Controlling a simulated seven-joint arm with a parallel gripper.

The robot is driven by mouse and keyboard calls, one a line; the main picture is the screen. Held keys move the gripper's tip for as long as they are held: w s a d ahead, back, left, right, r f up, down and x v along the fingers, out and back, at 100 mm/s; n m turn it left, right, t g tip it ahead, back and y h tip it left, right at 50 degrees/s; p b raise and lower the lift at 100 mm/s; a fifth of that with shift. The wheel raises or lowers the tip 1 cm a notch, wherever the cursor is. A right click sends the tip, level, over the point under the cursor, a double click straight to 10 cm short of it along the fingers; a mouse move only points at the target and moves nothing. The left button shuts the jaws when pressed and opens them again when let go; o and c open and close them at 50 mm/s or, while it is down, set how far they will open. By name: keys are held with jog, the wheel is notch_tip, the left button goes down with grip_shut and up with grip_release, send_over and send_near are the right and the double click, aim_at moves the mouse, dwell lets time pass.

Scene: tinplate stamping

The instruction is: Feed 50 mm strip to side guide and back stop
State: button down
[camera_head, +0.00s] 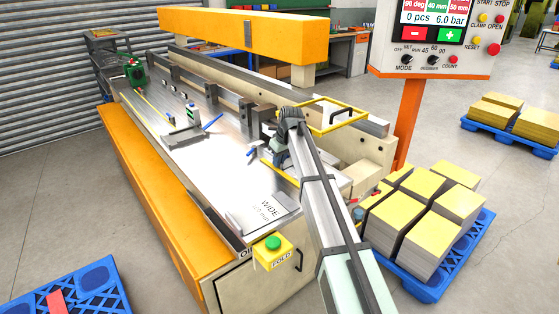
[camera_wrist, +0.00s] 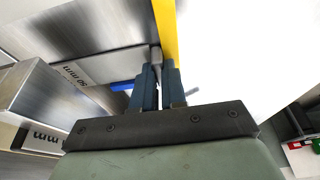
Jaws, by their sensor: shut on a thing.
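My gripper (camera_head: 279,158) is low over the steel bed (camera_head: 225,165) of the press, near its right end. In the wrist view my gripper (camera_wrist: 158,72) has its two dark blue fingers closed on a small grey piece (camera_wrist: 156,56). I cannot tell whether this piece belongs to the strip. A yellow edge (camera_wrist: 168,30) runs just beyond the fingertips, beside a bright white surface. A "50 mm" label (camera_wrist: 75,76) lies to the left. A long bar with dark blocks (camera_head: 203,88) runs along the back of the bed. The fingertips are too small to read in the head view.
A "WIDE" label (camera_head: 266,209) and a green FOLD button (camera_head: 273,243) are at the front. Yellow-topped stacks (camera_head: 423,181) stand on a pallet at right. A grey block (camera_head: 185,137) sits left on the bed.

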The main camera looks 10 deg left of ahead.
dwell(0.5)
jog(key=c, duration=1.1)
grip_release()
jog(key=v, duration=1.3)
jog(key=shift+s+r, duration=0.15)
jog(key=shift+r, duration=0.25)
jog(key=shift+d, duration=0.1)
